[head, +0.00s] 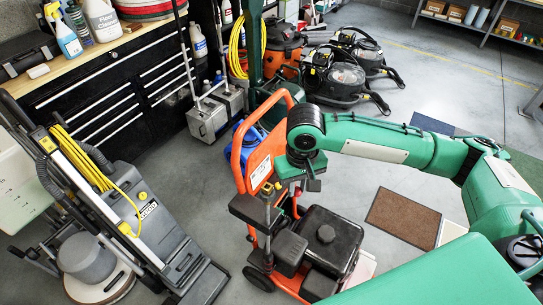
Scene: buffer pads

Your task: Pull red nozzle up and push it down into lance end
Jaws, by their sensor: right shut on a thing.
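The orange pressure washer (262,160) stands upright on the floor in the middle of the head view. A lance end (267,215) with a yellowish upper part stands upright at its near side. A small red piece that looks like the red nozzle (276,186) shows by the top of the lance end. My green right arm reaches in from the right, and its right gripper (288,183) is shut at the nozzle, just right of the lance top. The fingertips are small and partly hidden; I cannot tell how far the nozzle sits in. My left gripper is not in view.
A grey floor machine (140,215) with a yellow cord stands at the left. A black drawer cabinet (110,90) is at the back left. Vacuums (340,75) stand behind. A brown mat (403,218) lies on open floor at right.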

